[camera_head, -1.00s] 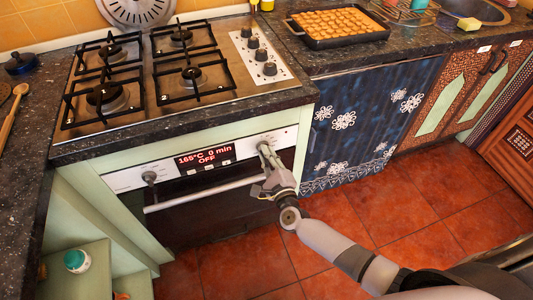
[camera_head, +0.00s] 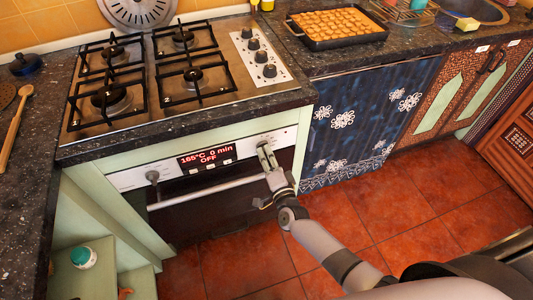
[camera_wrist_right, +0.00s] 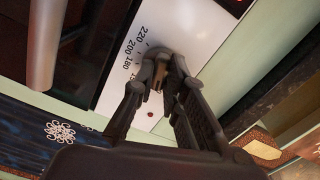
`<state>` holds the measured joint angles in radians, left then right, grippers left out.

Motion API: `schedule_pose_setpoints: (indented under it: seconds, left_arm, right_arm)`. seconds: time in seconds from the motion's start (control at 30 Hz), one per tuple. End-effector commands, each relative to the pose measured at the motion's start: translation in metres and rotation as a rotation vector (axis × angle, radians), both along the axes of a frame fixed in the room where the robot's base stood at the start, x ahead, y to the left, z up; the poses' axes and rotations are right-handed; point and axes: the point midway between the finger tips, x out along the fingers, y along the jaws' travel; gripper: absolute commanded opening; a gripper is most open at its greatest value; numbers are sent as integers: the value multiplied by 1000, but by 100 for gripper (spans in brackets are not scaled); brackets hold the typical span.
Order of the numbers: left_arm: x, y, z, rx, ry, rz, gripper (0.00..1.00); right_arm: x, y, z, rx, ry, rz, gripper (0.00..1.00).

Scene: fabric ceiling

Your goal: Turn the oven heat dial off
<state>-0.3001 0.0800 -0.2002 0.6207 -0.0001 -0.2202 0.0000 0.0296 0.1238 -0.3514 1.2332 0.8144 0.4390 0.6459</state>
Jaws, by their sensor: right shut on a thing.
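The oven front panel (camera_head: 222,165) has a red display (camera_head: 206,157) reading "165°C 0 min OFF". The heat dial is at the panel's right end, mostly hidden by my right gripper (camera_head: 266,151). In the right wrist view, my right gripper (camera_wrist_right: 165,76) has its fingertips closed around the dial (camera_wrist_right: 160,58). Temperature marks such as 220, 200 and 180 (camera_wrist_right: 130,60) show on the white panel beside it. The dial's pointer is hidden. A second oven knob (camera_head: 152,176) is at the panel's left end, untouched. My left gripper is out of view.
The oven door handle (camera_head: 205,193) runs below the panel, close to my right gripper. The gas hob (camera_head: 160,112) and its knobs (camera_head: 262,56) are above. A tray of food (camera_head: 337,27) stands on the counter. The tiled floor (camera_head: 405,205) is clear.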

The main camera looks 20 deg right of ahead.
Motion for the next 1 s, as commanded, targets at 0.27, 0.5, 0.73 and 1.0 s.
schedule_pose_setpoints:
  seconds: [0.27, 0.5, 0.73, 1.0]
  left_arm:
    - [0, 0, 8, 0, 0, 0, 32]
    - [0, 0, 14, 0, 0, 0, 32]
    - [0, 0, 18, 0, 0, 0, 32]
    - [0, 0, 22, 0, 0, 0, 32]
  right_arm:
    - [-1, 1, -1, -263, -4, 3, 0]
    - [-1, 1, -2, -490, -12, 2, 0]
    - [-1, 0, -2, -709, -19, 2, 0]
    - [-1, 0, -3, -956, -28, 3, 0]
